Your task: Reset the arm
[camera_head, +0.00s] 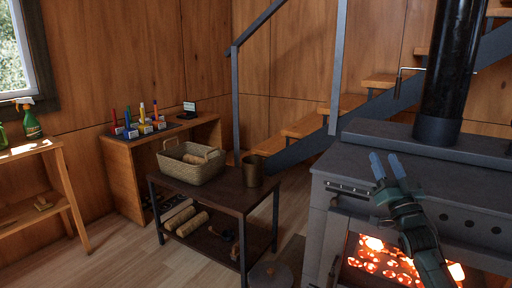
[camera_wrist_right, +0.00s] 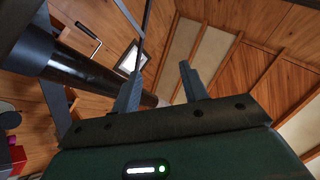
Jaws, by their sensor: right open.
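My right gripper (camera_head: 387,166) is raised in front of the stove at the right of the head view, its fingers pointing up. In the right wrist view its two fingers (camera_wrist_right: 158,88) stand apart with nothing between them, and that view looks up at the wooden ceiling. My right forearm runs down to the bottom edge of the head view. My left gripper is not in the head view.
The stove (camera_head: 350,165) with glowing coals (camera_head: 385,262) is close behind my right arm; its black pipe (camera_head: 447,70) rises beside it. A dark table (camera_head: 222,197) holds a wicker basket (camera_head: 190,170) and a brown cup (camera_head: 253,171). Open floor (camera_head: 130,262) lies front left.

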